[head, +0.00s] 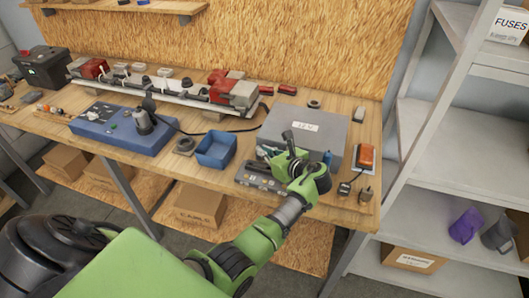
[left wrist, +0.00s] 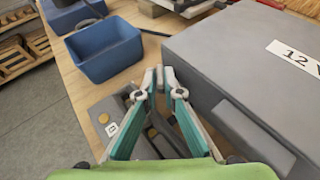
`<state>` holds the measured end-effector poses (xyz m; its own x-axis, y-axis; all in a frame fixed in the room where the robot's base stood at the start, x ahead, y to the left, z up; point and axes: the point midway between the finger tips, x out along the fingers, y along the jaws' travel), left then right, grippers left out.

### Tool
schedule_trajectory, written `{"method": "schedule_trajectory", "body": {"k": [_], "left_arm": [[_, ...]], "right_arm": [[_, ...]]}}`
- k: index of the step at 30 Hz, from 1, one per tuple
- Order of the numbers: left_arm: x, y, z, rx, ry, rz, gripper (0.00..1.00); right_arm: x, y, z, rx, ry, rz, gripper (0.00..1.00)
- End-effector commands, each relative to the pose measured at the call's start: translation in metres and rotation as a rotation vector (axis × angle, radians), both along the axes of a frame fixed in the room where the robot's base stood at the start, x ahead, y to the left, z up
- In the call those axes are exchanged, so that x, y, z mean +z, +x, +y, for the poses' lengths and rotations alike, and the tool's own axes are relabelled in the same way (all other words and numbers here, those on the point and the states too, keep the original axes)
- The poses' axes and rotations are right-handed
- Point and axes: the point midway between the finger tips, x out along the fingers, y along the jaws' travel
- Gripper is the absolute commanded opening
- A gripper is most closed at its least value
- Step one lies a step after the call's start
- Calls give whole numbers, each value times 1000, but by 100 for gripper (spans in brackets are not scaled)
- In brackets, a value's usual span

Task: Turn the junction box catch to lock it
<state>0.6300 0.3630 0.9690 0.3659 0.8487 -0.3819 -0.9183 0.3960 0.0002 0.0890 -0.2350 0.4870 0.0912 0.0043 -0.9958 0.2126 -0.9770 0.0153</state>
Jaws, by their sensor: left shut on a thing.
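The junction box is a grey box with a "12 V" label. It stands on the bench right of centre in the head view (head: 335,135) and fills the right of the left wrist view (left wrist: 225,55). My left gripper (head: 268,158) is at the box's front left. In the left wrist view its fingertips (left wrist: 159,77) are close together beside the box's left edge, shut on a small part that they mostly hide. I take this part to be the catch; its angle cannot be made out. My right gripper is not in view.
A blue open tray (head: 216,150) sits left of the box. A low grey panel with knobs (left wrist: 108,112) lies under my left fingers. An orange-red device (head: 365,157) is at the box's right. A metal shelf (head: 440,170) stands right of the bench.

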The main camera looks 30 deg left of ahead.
Motion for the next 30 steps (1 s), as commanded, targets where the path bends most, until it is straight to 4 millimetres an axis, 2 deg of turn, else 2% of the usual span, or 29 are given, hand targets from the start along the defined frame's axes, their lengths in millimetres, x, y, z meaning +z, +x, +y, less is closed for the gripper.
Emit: {"method": "schedule_trajectory", "body": {"k": [5, 6, 7, 8, 20, 30], "left_arm": [[0, 0, 0, -1, -1, -1, 0], [0, 0, 0, -1, -1, -1, 15], [0, 0, 0, -1, -1, -1, 23], [0, 0, 0, -1, -1, 0, 24], [2, -1, -5, -4, -2, -1, 24], [20, -21, -48, -2, -4, -1, 24]], "right_arm": [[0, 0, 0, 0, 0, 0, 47], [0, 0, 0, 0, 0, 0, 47], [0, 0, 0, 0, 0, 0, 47], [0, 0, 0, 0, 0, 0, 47], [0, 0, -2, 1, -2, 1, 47], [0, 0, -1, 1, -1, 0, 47]]}}
